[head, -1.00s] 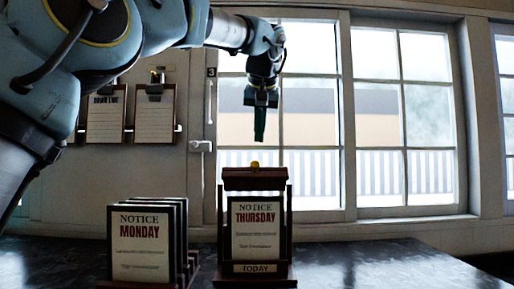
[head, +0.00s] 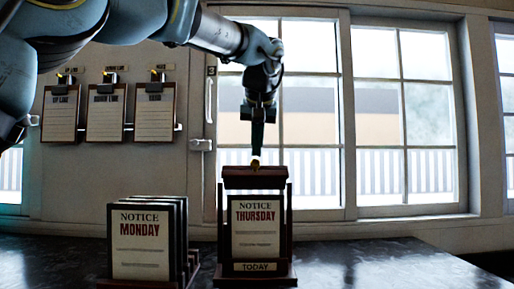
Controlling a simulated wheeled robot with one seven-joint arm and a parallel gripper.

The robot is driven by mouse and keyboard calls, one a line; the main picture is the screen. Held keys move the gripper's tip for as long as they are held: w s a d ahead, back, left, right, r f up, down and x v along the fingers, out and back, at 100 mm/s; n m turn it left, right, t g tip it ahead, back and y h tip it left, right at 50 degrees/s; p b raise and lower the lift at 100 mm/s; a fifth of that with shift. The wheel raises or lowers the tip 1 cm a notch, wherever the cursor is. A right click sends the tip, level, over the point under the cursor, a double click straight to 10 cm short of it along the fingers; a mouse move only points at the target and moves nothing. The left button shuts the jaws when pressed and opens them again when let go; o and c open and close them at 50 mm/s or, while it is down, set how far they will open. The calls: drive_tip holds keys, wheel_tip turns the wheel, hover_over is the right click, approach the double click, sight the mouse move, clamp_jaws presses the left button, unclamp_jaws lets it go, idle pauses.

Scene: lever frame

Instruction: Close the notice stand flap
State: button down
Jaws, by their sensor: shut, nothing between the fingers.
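The notice stand (head: 285,268) is a dark wooden frame on the table, holding a "NOTICE THURSDAY" card (head: 255,230) with a "TODAY" label below. Its flap (head: 255,181) is a reddish-brown bar across the top of the frame, with a small yellowish knob (head: 255,163) on top. The head view does not clearly show the flap's angle. My gripper (head: 257,148) points straight down right above the knob, its fingers together and empty. The fingertips are very close to the knob; I cannot tell whether they touch it.
A rack of several notice cards with "MONDAY" in front (head: 140,245) stands left of the stand. Clipboards (head: 107,113) hang on the wall behind, and a window (head: 400,120) is at the back. The dark table (head: 370,262) is clear to the right.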

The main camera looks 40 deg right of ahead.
sight(256, 178)
drive_tip(key=b, duration=0.1)
drive_tip(key=f+b, duration=0.1)
drive_tip(key=shift+s+a+f+t+b, duration=0.1)
drive_tip(key=shift+s+a+t+b, duration=0.1)
drive_tip(key=shift+s+t+b, duration=0.15)
drive_tip(key=f+t+h+b, duration=0.1)
drive_tip(key=b, duration=0.4)
drive_tip(key=s+a+f+t+h+b, duration=0.1)
drive_tip(key=f+b, duration=0.1)
drive_tip(key=b, duration=0.3)
drive_tip(key=s+a+f+t+h+b, duration=0.1)
drive_tip(key=b, duration=0.5)
drive_tip(key=shift+s+f, duration=0.1)
drive_tip(key=shift+f, duration=0.1)
drive_tip(key=f+t+b, duration=0.1)
drive_tip(key=b, duration=0.3)
drive_tip(key=s+f+h+b, duration=0.1)
drive_tip(key=b, duration=0.4)
drive_tip(key=a+f+t+b, duration=0.1)
drive_tip(key=f+b, duration=0.1)
drive_tip(key=b, duration=0.2)
drive_tip(key=shift+s+t+h, duration=0.15)
drive_tip(key=shift+t+h, duration=0.2)
drive_tip(key=shift+h, duration=0.05)
drive_tip(key=shift+f+b, duration=0.15)
drive_tip(key=shift+b, duration=0.4)
